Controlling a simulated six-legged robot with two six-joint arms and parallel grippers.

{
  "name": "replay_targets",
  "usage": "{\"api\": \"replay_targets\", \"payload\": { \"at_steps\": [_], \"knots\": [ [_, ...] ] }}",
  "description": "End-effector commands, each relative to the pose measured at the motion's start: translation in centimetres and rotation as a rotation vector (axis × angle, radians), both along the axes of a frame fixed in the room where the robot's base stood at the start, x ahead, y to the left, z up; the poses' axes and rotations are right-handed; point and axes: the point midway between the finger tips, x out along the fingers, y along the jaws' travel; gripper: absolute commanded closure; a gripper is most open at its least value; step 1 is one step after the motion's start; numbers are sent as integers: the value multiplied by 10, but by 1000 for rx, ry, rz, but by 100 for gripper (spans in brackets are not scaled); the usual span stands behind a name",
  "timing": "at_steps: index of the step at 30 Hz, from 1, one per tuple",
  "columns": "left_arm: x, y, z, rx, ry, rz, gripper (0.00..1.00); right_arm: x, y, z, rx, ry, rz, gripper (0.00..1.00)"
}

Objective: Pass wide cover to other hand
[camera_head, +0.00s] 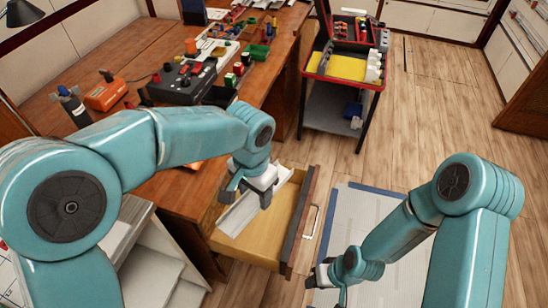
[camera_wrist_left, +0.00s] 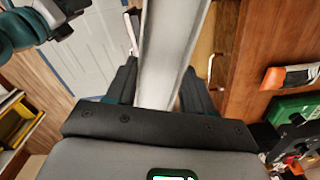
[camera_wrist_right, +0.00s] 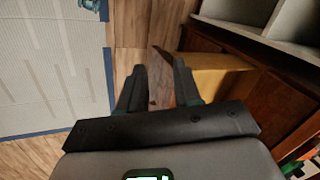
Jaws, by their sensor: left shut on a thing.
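The wide cover (camera_head: 238,216) is a long, pale grey-white channel strip. My left gripper (camera_head: 250,192) is shut on it and holds it over the open drawer. In the left wrist view the cover (camera_wrist_left: 172,50) runs lengthwise between the dark fingers (camera_wrist_left: 158,80) and past the top edge. In the head view the hand hides part of it. My right gripper (camera_head: 316,280) is low at the bottom middle, apart from the cover. In the right wrist view its fingers (camera_wrist_right: 159,75) are spread with nothing between them.
The open wooden drawer (camera_head: 258,248) juts from the workbench (camera_head: 183,205), its front near my right arm. The bench top holds tools, a dark control box (camera_head: 183,82) and small parts. A tool cart (camera_head: 338,102) stands behind. A blue-edged grey mat (camera_head: 362,215) lies on the floor.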

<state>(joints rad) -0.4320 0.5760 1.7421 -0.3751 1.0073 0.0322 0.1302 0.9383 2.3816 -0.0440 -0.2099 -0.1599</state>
Motion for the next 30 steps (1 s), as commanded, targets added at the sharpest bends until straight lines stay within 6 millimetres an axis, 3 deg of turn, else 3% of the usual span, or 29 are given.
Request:
{"api": "replay_targets", "payload": {
  "at_steps": [1,5,8,12,15,21,24,27,30],
  "knots": [
    [0,0,0,0,0,1,78,26,4,6,-6,-56,124,67],
    [0,0,0,0,0,2,78,93,14,34,-44,-195,556,67],
    [0,0,0,0,0,3,78,141,20,71,-96,-286,901,67],
    [0,0,0,-1,-1,3,78,194,31,141,-180,-373,1364,67],
    [1,0,0,-1,-1,4,78,217,44,201,-225,-404,1678,67],
    [1,0,0,-1,-1,4,78,221,74,307,-234,-426,2166,67],
    [1,0,0,-1,-1,4,78,213,83,341,-218,-428,2321,67],
    [1,0,0,-1,-1,4,78,207,87,362,-203,-429,2414,67],
    [1,0,0,-1,-1,4,78,203,89,369,-192,-428,2458,67]
  ]
}}
